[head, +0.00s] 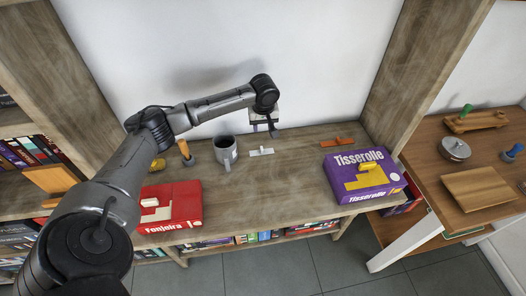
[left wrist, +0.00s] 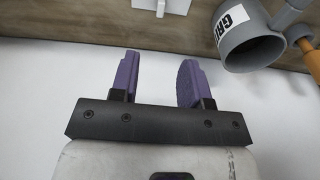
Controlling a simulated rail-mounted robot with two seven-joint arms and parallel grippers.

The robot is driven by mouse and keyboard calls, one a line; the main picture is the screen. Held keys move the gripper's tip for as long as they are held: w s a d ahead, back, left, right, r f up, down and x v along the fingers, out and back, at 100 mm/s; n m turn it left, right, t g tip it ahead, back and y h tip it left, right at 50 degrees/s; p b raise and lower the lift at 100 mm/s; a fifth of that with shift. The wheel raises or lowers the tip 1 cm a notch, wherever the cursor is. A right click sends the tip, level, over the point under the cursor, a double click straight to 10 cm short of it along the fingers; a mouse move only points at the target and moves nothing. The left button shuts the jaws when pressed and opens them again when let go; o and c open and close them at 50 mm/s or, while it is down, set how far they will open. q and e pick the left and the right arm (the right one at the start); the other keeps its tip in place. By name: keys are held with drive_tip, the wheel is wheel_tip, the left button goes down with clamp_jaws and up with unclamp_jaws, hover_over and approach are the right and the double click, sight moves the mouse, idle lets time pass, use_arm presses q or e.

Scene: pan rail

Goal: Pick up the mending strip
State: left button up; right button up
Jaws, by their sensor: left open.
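A small pale strip with a raised part on it (head: 261,152) lies on the wooden shelf, right of the grey mug; I take it for the mending strip. My left gripper (head: 264,128) hangs above and behind it, near the wall, apart from it. In the left wrist view the purple fingers of my left gripper (left wrist: 158,65) are apart with nothing between them. The pale strip (left wrist: 158,5) is cut off at the top edge there, beyond the fingertips. My right gripper is not in view.
The grey mug (head: 225,151) stands left of the strip, also close in the left wrist view (left wrist: 246,38). An orange-brown strip (head: 337,142) lies to the right. A red box (head: 180,208) and a purple box (head: 350,192) lie nearer the front. Shelf between them is clear.

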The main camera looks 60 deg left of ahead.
use_arm(q)
hover_over(261, 148)
drive_tip(key=d, duration=0.1)
wheel_tip(261, 148, down, 8)
drive_tip(key=shift+f, duration=0.1)
drive_tip(key=shift+a+f+p, duration=0.2)
drive_tip(key=shift+f, duration=1.2)
drive_tip(key=shift+a+f+p, duration=0.15)
drive_tip(key=shift+a+f, duration=0.05)
drive_tip(key=shift+f, duration=1.15)
drive_tip(key=shift+c, duration=0.3)
clamp_jaws()
